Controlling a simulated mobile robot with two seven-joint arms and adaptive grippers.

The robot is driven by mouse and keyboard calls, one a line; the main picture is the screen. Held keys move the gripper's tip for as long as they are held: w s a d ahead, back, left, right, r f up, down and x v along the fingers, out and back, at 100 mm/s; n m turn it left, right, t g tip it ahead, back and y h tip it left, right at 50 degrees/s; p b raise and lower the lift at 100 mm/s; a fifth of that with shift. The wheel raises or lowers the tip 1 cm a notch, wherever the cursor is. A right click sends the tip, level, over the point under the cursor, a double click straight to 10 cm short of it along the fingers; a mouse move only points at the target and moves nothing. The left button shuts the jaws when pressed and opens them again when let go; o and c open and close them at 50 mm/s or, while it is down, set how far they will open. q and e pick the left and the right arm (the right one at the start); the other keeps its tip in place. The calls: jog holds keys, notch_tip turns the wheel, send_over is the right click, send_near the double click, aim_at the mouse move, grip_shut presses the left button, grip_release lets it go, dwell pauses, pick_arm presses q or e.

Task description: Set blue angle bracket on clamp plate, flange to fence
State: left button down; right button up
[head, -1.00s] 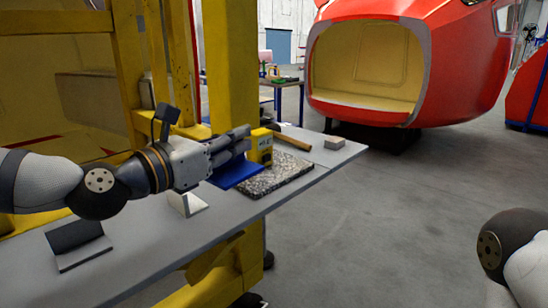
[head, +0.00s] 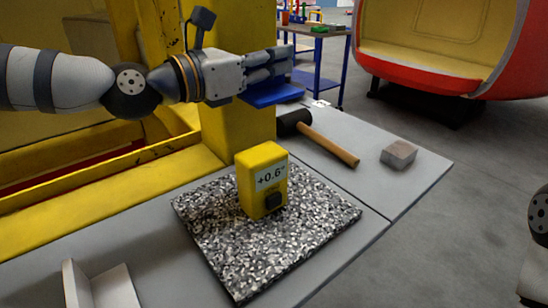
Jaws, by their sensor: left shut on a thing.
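The blue angle bracket (head: 272,94) is in the head view at upper middle, off the bench surface. My left gripper (head: 284,64) is shut on it, with the fingers pointing right and the blue flange showing below them. The fingers hide part of the bracket. I cannot make out a clamp plate or a fence for certain. My right arm shows only at the right edge; its gripper is out of view.
A speckled stone slab (head: 215,235) lies on the grey bench (head: 400,195) with a yellow level (head: 262,182) reading +0.6° on it. A hammer (head: 330,143), a grey block (head: 398,154) and a white bracket (head: 100,285) lie nearby. A yellow post (head: 225,130) stands behind.

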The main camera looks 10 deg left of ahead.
pick_arm(q)
notch_tip(320, 180, down, 15)
jog(key=shift+s+f+b, duration=0.1)
jog(key=shift+f+b, duration=0.1)
jog(key=shift+b, duration=0.5)
jog(key=shift+r, duration=0.15)
pick_arm(e)
jog(key=s+f+g, duration=0.1)
jog(key=s+f, duration=0.1)
jog(key=shift+s, duration=0.35)
jog(key=shift+f, duration=0.1)
pick_arm(q)
jog(key=shift+f, duration=0.3)
jog(key=c, duration=1.7)
grip_release()
jog(key=shift+r, duration=0.1)
pick_arm(e)
jog(key=shift+s+f, duration=0.1)
